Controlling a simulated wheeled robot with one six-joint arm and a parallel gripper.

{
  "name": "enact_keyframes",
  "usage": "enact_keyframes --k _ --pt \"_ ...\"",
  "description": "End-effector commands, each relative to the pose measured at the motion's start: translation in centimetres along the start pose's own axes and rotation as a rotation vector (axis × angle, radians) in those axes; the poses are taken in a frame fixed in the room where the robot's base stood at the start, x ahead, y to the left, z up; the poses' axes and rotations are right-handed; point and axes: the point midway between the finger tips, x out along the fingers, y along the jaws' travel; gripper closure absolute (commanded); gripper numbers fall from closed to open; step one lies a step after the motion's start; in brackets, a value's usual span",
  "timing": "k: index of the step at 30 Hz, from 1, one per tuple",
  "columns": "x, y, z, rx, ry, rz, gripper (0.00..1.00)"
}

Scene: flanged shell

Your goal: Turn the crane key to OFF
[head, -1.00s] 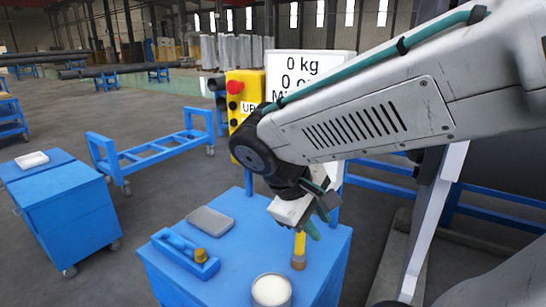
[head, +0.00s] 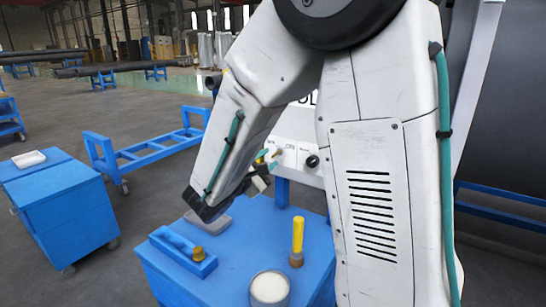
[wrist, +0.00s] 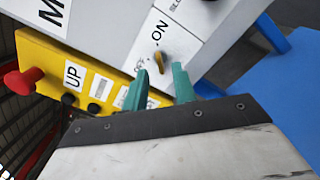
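The crane key (wrist: 160,62) is a small yellow knob on a white plate in the wrist view. The word ON stands above it and OFF to its left. Its handle looks roughly upright in the picture, towards ON, but it is small. My gripper (wrist: 160,84) is open, with one teal finger on each side just below the key; I cannot tell whether either touches it. In the head view my gripper (head: 262,172) is in front of the white control panel (head: 296,130), and my arm hides much of the panel.
A yellow box (wrist: 88,80) with an UP label and a red button (wrist: 25,82) adjoins the panel. The blue cart (head: 235,270) below carries a brush (head: 298,240), a can (head: 269,290), a blue tool (head: 182,248) and a grey tray. Another blue cart (head: 65,210) stands left.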

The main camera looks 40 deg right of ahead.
Motion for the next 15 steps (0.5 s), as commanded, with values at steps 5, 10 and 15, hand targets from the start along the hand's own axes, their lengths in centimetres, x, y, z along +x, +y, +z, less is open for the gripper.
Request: enact_keyframes --k 5,10,15 --pt "2.5 -0.1 0.1 0.0 -0.002 -0.003 0.73" --pt "3.4 -0.1 0.1 0.0 0.0 -0.002 0.73" --pt "3.5 -0.1 0.0 0.0 0.0 -0.002 0.73"
